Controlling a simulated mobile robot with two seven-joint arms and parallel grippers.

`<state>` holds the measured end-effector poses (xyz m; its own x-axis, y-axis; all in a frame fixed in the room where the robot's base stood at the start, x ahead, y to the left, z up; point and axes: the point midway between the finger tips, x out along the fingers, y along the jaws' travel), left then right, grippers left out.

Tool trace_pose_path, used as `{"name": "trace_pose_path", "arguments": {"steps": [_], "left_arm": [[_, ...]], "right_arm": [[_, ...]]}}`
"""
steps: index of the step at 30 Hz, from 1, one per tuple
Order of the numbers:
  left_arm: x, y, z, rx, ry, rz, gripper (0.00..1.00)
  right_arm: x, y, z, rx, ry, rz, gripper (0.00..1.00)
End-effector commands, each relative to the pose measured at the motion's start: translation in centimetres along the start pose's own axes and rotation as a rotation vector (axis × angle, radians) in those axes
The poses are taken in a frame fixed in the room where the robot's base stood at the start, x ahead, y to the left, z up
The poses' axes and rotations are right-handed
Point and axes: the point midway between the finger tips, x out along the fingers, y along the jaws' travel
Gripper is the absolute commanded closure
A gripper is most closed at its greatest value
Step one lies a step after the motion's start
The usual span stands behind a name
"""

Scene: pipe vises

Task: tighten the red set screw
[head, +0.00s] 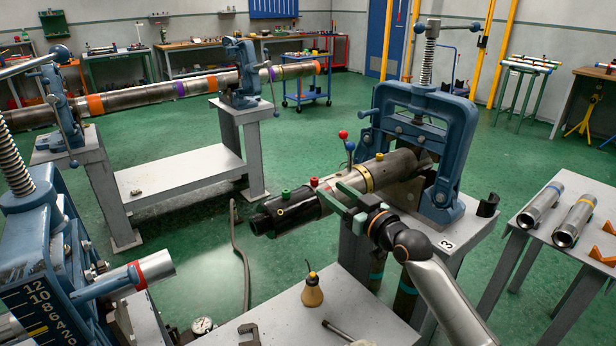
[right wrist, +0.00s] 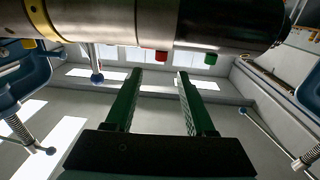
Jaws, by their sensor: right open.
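The red set screw (head: 314,181) is a small red knob on top of the pipe, where the black end fitting (head: 290,211) meets the steel pipe (head: 397,163). My right gripper (head: 331,188) has green fingers spread apart, close to the red screw. In the right wrist view the red screw (right wrist: 161,55) shows just beyond the gap between the empty fingertips (right wrist: 159,72); contact cannot be made out. My left gripper is not in view.
A blue pipe vise (head: 418,125) holds the pipe on a grey stand. Levers with a red ball (head: 343,134) and a blue ball (head: 350,146) rise behind the pipe. An oil can (head: 312,290) stands on the front table. Another blue vise (head: 45,240) stands at left.

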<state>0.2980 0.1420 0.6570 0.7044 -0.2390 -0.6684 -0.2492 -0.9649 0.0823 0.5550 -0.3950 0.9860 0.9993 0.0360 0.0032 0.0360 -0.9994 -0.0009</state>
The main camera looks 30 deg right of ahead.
Motion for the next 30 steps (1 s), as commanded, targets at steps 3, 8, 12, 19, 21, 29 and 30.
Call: {"name": "trace_pose_path", "arguments": {"steps": [3, 8, 12, 19, 21, 29, 30], "left_arm": [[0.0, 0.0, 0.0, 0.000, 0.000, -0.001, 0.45], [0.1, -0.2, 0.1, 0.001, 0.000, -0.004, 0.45], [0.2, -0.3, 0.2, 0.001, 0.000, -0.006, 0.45], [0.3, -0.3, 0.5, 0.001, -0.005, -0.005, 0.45], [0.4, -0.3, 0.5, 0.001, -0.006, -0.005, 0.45], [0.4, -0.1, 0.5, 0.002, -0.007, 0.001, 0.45], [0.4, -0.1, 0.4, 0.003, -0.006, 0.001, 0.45]], "right_arm": [[1.9, 0.0, -0.1, 0.002, 0.002, 0.000, 0.45], [4.6, -0.1, 0.0, 0.002, 0.000, 0.000, 0.45], [7.0, -0.1, 0.0, 0.002, 0.001, 0.000, 0.45], [9.9, -0.1, 0.1, 0.002, -0.002, -0.001, 0.45], [10.4, -0.1, 0.2, 0.002, -0.002, 0.000, 0.45], [11.1, -0.1, 0.1, -0.001, -0.003, 0.000, 0.45], [11.1, -0.1, 0.1, -0.001, -0.003, 0.000, 0.45]]}}
